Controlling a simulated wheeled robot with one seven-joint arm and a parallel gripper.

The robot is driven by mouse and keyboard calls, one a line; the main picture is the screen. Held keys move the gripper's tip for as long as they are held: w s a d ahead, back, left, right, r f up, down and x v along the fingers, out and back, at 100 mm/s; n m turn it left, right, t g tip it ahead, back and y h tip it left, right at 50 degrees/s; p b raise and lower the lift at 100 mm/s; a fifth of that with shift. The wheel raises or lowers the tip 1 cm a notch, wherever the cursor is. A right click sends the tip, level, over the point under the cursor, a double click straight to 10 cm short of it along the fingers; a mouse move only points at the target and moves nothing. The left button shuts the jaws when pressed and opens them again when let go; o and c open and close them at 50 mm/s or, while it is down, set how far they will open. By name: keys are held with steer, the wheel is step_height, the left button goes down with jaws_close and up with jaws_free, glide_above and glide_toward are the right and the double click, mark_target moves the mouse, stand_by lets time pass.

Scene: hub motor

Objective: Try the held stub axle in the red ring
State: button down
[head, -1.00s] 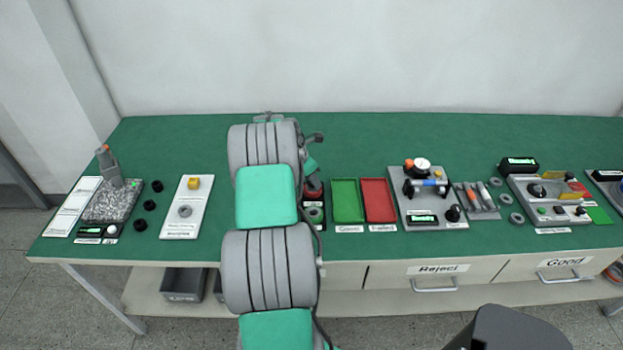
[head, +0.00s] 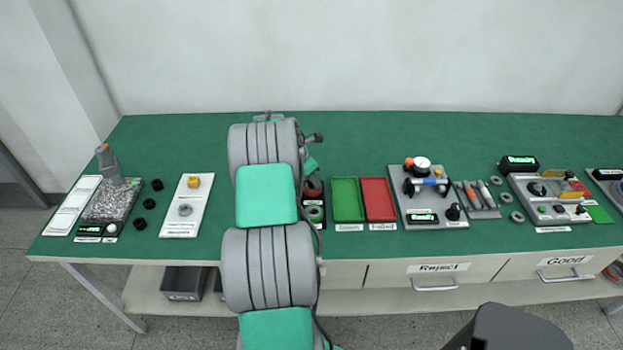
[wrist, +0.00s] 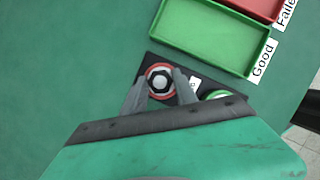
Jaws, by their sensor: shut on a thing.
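In the wrist view my gripper (wrist: 160,80) points down, its fingers on either side of the held stub axle (wrist: 160,85). The axle is seen end-on as a pale round end inside a dark, angular outline. The red ring (wrist: 160,66) shows around and behind it, on a black plate (wrist: 186,86). The axle appears lined up over the ring; I cannot tell how deep it sits. In the head view my arm hides the gripper and the axle, and the ring's red (head: 312,184) shows only partly beside my arm.
A green-rimmed ring (wrist: 218,94) lies on the same plate, right of the red one. A green Good tray (wrist: 205,35) and a red Failed tray (head: 378,200) stand close by. A gauge stand (head: 428,190) is farther right. The bench behind is clear.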

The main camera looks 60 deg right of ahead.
steer(key=shift+r, duration=0.15)
steer(key=shift+r+p, duration=1.45)
steer(key=shift+r, duration=0.05)
steer(key=shift+r+p, duration=1.6)
steer(key=shift+r, duration=0.3)
